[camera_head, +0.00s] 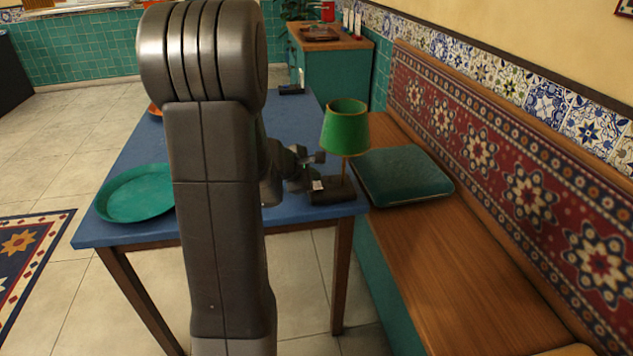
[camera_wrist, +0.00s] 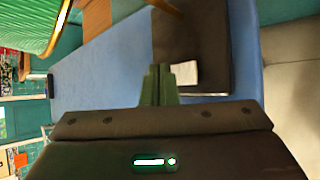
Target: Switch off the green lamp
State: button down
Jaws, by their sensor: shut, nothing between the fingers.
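The green lamp (camera_head: 345,128) stands upright near the right end of the blue table, with a green shade, a thin stem and a dark base (camera_head: 338,190). In the wrist view the ribbed shade (camera_wrist: 28,28) fills the upper left and the dark base (camera_wrist: 195,40) is at the top middle. A small white switch (camera_wrist: 184,73) shows on the base there. My gripper (camera_wrist: 157,72) is shut and empty, with its fingertips beside the switch at the base's edge. I cannot tell whether they touch it. Whether the lamp is lit is unclear.
The blue table (camera_head: 290,220) also holds a round green tray (camera_head: 135,192) at the left and a small dark object (camera_head: 291,89) at the far end. A wooden bench (camera_head: 470,260) with a teal cushion (camera_head: 402,175) runs close along the right.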

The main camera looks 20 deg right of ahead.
jog(key=shift+r, duration=0.1)
jog(key=shift+r+p, duration=0.4)
jog(key=shift+r, duration=0.25)
jog(key=shift+s+a+r+p, duration=0.1)
jog(key=shift+s+r+p, duration=0.1)
jog(key=shift+r+p, duration=0.9)
jog(key=shift+s+r+p, duration=0.2)
jog(key=shift+r+p, duration=0.5)
jog(key=shift+r, duration=0.7)
jog(key=shift+f, duration=0.2)
jog(key=shift+w+f+b, duration=0.15)
jog(key=shift+f+b, duration=0.7)
jog(key=shift+f, duration=0.1)
jog(key=r+p, duration=0.1)
jog(key=p, duration=0.2)
jog(key=shift+r+p, duration=0.35)
jog(key=shift+s+r+p, duration=0.15)
jog(key=shift+r+p, duration=0.35)
jog(key=shift+r, duration=0.3)
jog(key=shift+s+r+p, duration=0.1)
jog(key=shift+r+p, duration=0.35)
jog(key=shift+r, duration=0.35)
